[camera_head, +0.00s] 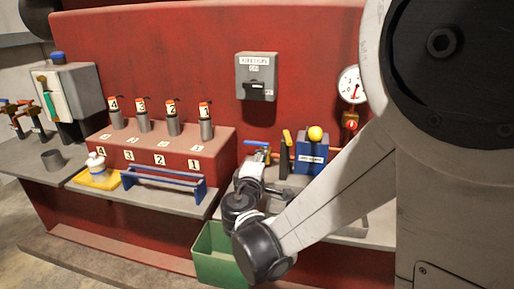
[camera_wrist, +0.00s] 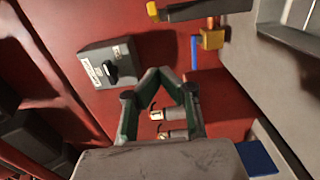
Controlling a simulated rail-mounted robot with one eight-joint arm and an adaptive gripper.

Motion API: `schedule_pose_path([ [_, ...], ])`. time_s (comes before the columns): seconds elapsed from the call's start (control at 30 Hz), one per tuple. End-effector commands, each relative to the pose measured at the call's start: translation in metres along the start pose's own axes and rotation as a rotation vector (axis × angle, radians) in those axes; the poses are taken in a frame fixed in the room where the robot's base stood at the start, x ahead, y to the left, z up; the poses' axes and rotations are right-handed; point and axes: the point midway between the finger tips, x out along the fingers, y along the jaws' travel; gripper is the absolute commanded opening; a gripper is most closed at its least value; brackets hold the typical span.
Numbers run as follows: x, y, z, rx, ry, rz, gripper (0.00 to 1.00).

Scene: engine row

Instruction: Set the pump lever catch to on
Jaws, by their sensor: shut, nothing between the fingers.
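In the head view a blue box (camera_head: 312,158) with a yellow ball on top and an unreadable small label stands on the right bench. A dark upright lever with a yellow tip (camera_head: 286,150) stands just left of it. I cannot tell which part is the pump lever catch. My gripper (camera_head: 251,168) is above the bench, left of the dark lever, partly hidden by my own arm. In the wrist view my gripper (camera_wrist: 164,72) has its green-padded fingers meeting at the tips, empty. A yellow-ended dark bar (camera_wrist: 200,8) crosses the top of that view.
A grey ignition switch box (camera_head: 257,76) hangs on the red wall and also shows in the wrist view (camera_wrist: 108,62). A brass fitting (camera_wrist: 211,38) is near the fingers. A gauge (camera_head: 350,86), numbered cylinders (camera_head: 173,121), a blue rail (camera_head: 160,180) and a green bin (camera_head: 215,262) surround the area.

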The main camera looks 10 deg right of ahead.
Motion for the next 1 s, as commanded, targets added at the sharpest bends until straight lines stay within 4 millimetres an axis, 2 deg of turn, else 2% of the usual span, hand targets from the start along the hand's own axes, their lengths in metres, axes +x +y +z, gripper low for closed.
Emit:
schedule_pose_path([
  [0.53,0.096,-0.001,0.002,-0.004,-0.001,0.0,0.0],
  [0.6,0.096,-0.001,0.015,-0.004,-0.003,0.0,0.0],
  [0.73,0.099,0.0,0.029,-0.004,-0.001,0.0,0.0],
  [1.0,0.101,0.0,0.039,-0.004,0.001,0.0,0.0],
])
